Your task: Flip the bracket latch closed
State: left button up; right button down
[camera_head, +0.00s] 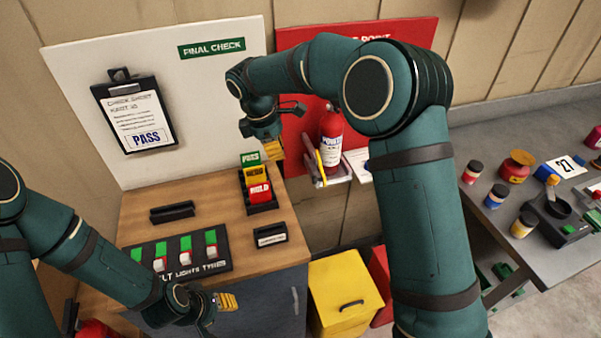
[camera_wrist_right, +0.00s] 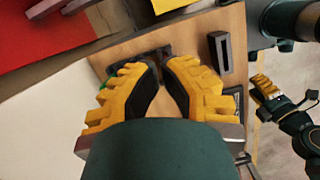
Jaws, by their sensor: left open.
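The red fire extinguisher (camera_head: 331,138) stands upright in a bracket (camera_head: 334,178) at the foot of the red board in the head view. A slim yellow strip (camera_head: 319,166), apparently the latch, leans upright at the bracket's left side. Whether it touches the extinguisher is too small to tell. My right gripper (camera_head: 273,148) hangs left of the bracket, apart from it, with yellow fingers pointing down. In the right wrist view its fingertips (camera_wrist_right: 160,62) are close together, with nothing seen between them. My left gripper (camera_head: 230,301) is open and empty by the workbench's front edge.
The wooden workbench (camera_head: 140,212) carries a card rack (camera_head: 262,207), a light panel (camera_head: 180,259) and black holders. A yellow bin (camera_head: 340,295) stands below the bracket. A grey table (camera_head: 478,145) with jars is on the right. My right arm hides part of the red board.

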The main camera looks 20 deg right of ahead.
jog(key=d+f, duration=0.6)
jog(key=f, duration=0.4)
jog(key=shift+s+d, duration=0.2)
jog(key=shift+s, duration=0.2)
jog(key=shift+s+d+n, duration=0.2)
jog(key=shift+d+n, duration=0.05)
jog(key=shift+n, duration=0.05)
